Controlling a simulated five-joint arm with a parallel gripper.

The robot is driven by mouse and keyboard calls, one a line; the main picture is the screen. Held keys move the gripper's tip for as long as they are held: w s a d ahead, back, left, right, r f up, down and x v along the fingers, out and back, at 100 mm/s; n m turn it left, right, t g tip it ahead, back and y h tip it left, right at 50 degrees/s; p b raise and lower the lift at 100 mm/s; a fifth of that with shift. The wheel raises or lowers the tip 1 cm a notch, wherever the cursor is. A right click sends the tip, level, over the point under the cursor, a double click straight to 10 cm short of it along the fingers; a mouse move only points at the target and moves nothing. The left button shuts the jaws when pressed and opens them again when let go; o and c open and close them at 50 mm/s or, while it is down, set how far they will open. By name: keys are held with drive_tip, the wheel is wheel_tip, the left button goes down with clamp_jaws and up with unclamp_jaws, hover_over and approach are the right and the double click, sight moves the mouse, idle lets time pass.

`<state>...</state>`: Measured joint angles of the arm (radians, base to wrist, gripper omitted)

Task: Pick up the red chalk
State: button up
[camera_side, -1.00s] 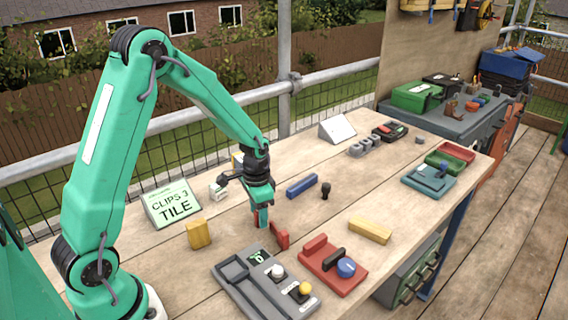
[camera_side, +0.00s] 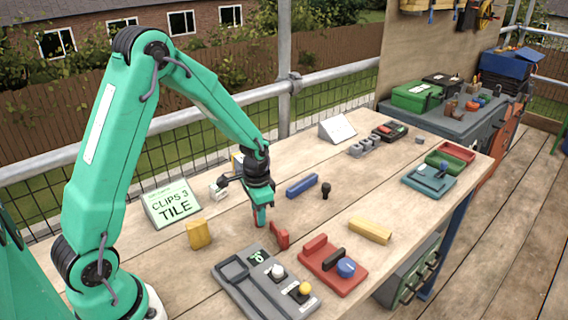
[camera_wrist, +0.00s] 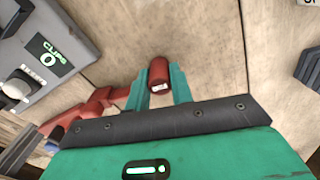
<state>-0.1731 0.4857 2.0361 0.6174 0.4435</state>
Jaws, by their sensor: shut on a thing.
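The red chalk (camera_wrist: 158,74) is a short red cylinder with a pale end, between the two teal fingers of my gripper (camera_wrist: 160,88) in the wrist view. The fingers are shut on it. In the side view, my gripper (camera_side: 260,214) points down at the wooden bench, and a little red shows at its tips. I cannot tell whether the chalk touches the bench or is just above it.
A grey tray with a counter (camera_side: 232,272) and a red tray (camera_side: 345,284) stand in front. A yellow block (camera_side: 199,234) is left, a blue bar (camera_side: 301,186) behind right.

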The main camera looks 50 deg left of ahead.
drive_tip(key=shift+r, duration=0.2)
drive_tip(key=shift+r, duration=0.5)
drive_tip(key=r, duration=0.3)
drive_tip(key=shift+d+r, duration=0.1)
drive_tip(key=shift+d, duration=0.2)
drive_tip(key=s+d+r, duration=0.4)
drive_tip(key=d+r, duration=0.2)
drive_tip(key=d, duration=0.4)
drive_tip(key=shift+d+r, duration=0.15)
drive_tip(key=shift+r, duration=0.05)
